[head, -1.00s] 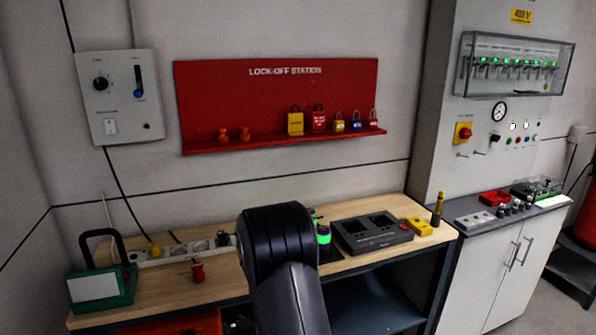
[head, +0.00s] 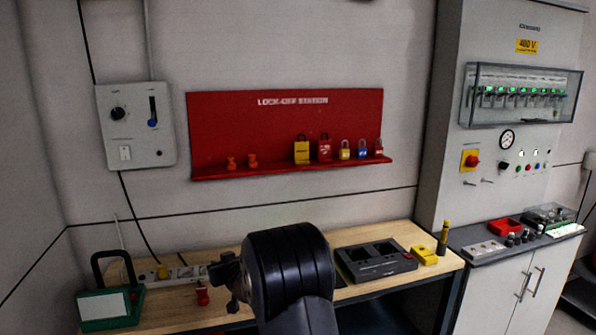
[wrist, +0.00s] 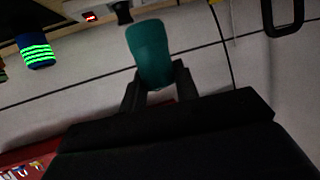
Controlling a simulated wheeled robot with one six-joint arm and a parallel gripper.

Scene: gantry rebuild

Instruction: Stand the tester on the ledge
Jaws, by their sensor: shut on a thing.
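My gripper (wrist: 158,88) is shut on a teal, round-ended thing in the wrist view, which looks like the tester (wrist: 150,52). In the head view my arm hides the fingers and the held thing. The red ledge (head: 276,173) runs along the bottom of the lock-off board on the wall, above the bench and my arm. Orange pieces stand at its left and several padlocks at its right, with a bare stretch between them. A corner of the red board also shows in the wrist view (wrist: 12,158).
The wooden bench (head: 190,316) carries a green case (head: 108,306) with a black handle, a socket strip, a dark dock (head: 374,263), a yellow block (head: 424,255) and a yellow-black stick (head: 443,238). A blue canister with green bands (wrist: 37,50) shows in the wrist view. A wall box (head: 136,125) hangs left.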

